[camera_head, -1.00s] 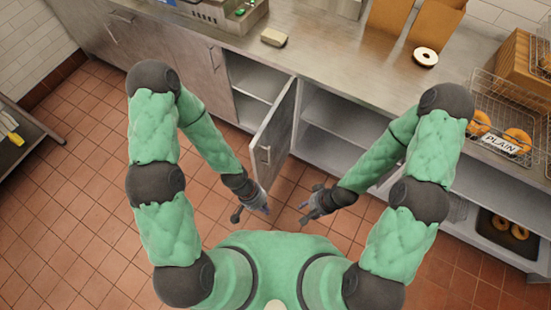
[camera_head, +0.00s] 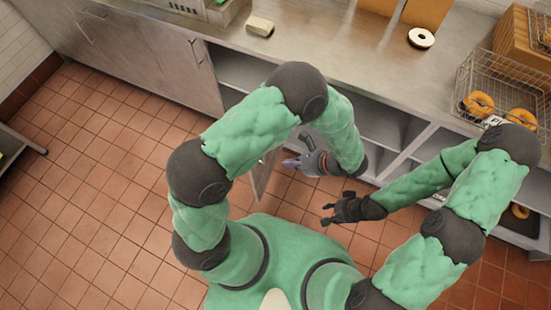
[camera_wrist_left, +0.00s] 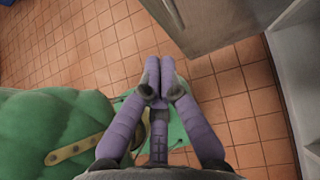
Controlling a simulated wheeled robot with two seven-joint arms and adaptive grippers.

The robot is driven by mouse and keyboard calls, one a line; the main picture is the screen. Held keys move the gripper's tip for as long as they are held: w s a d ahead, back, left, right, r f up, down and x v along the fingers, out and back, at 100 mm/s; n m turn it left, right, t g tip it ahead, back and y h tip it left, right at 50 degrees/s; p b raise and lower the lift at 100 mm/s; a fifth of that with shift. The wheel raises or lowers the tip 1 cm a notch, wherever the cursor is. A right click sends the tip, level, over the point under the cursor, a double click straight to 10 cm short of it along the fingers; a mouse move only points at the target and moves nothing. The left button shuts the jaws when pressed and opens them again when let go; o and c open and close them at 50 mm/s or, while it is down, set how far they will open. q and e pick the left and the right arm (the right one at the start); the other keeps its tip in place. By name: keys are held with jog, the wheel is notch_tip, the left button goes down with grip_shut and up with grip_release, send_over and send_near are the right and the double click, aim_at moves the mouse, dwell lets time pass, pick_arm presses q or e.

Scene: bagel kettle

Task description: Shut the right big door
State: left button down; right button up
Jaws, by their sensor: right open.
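The right big door (camera_head: 266,176) is a grey metal cabinet door that stands open, out from the counter front. My left arm hides most of it in the head view. Its grey panel (camera_wrist_left: 207,22) also shows at the top of the left wrist view. My left gripper (camera_head: 292,162) is just right of the door in the head view, with its purple fingers pointing left. In the left wrist view the fingertips (camera_wrist_left: 160,72) are together with nothing between them, and a gap shows between them and the panel. My right gripper (camera_head: 327,208) is open and empty, in front of the cabinet.
The counter (camera_head: 340,50) runs across the back, with open shelves (camera_head: 380,125) below it. A sponge-like block (camera_head: 260,26), a white-topped bagel (camera_head: 421,38) and a wire basket (camera_head: 500,90) of bagels are on top. The tiled floor (camera_head: 110,200) at left is clear.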

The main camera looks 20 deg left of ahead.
pick_arm(q)
jog(key=b, duration=0.3)
send_over(263, 161)
jog(key=s+d, duration=0.2)
jog(key=d, duration=0.2)
notch_tip(263, 161, down, 7)
jog(key=shift+s+a+r, duration=0.1)
jog(key=shift+a+r, duration=0.05)
jog(key=shift+a, duration=0.9)
jog(key=shift+s+a+r, duration=0.1)
jog(key=shift+a, duration=0.9)
jog(key=shift+w+a, duration=0.1)
